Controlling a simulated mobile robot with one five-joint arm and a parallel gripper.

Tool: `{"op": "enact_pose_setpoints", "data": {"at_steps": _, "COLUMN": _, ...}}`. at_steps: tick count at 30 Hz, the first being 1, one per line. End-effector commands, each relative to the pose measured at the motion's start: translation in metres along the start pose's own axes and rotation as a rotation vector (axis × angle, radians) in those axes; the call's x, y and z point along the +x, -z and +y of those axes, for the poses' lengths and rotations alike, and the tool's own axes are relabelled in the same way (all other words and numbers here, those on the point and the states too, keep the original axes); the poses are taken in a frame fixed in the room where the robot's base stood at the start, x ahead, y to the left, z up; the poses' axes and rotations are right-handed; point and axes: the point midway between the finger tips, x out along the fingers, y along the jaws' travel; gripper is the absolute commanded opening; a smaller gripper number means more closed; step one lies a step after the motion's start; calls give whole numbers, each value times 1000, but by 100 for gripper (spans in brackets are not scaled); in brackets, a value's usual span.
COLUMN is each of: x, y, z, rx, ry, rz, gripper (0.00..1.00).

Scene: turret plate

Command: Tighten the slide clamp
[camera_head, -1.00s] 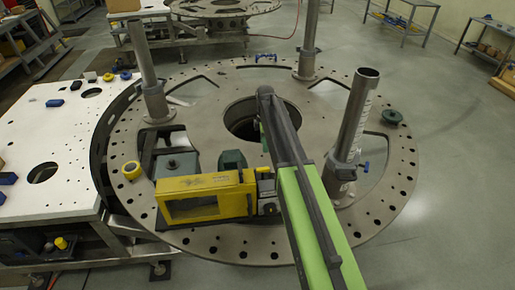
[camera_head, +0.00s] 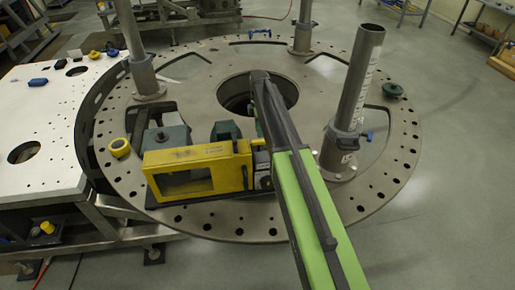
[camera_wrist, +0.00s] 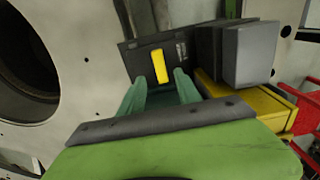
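A yellow rectangular frame (camera_head: 195,172) on a dark base sits on the near part of the round turret plate (camera_head: 205,223). Dark blocks adjoin its right end. In the wrist view, a small upright yellow tab (camera_wrist: 159,66), perhaps the clamp's lever, stands out from a dark block (camera_wrist: 180,50). My gripper (camera_wrist: 160,78) has its two teal fingers apart, with the tab just beyond and between the tips. Contact with the tab cannot be told.
Two dark green blocks (camera_head: 225,130) stand behind the yellow frame. Metal posts (camera_head: 357,90) rise from the plate at right and at the back. The plate's centre hole (camera_head: 290,92) is partly behind my arm.

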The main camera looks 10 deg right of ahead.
Motion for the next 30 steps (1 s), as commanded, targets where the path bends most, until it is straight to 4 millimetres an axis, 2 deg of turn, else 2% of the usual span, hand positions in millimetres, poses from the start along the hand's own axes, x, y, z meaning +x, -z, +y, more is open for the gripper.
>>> {"op": "enact_pose_setpoints", "data": {"at_steps": 1, "x": 23, "y": 0, "z": 0, "rx": 0, "ry": 0, "rz": 0, "gripper": 40}}
{"op": "enact_pose_setpoints", "data": {"at_steps": 7, "x": 58, "y": 0, "z": 0, "rx": 0, "ry": 0, "rz": 0, "gripper": 40}}
{"op": "enact_pose_setpoints", "data": {"at_steps": 11, "x": 65, "y": 1, "z": 0, "rx": -1, "ry": 0, "rz": 0, "gripper": 40}}
{"op": "enact_pose_setpoints", "data": {"at_steps": 18, "x": 63, "y": 1, "z": 0, "rx": -1, "ry": 0, "rz": 0, "gripper": 40}}
{"op": "enact_pose_setpoints", "data": {"at_steps": 27, "x": 63, "y": 2, "z": 0, "rx": -2, "ry": 0, "rz": 0, "gripper": 2}}
{"op": "enact_pose_setpoints", "data": {"at_steps": 30, "x": 63, "y": 2, "z": 0, "rx": -2, "ry": 0, "rz": 0, "gripper": 0}}
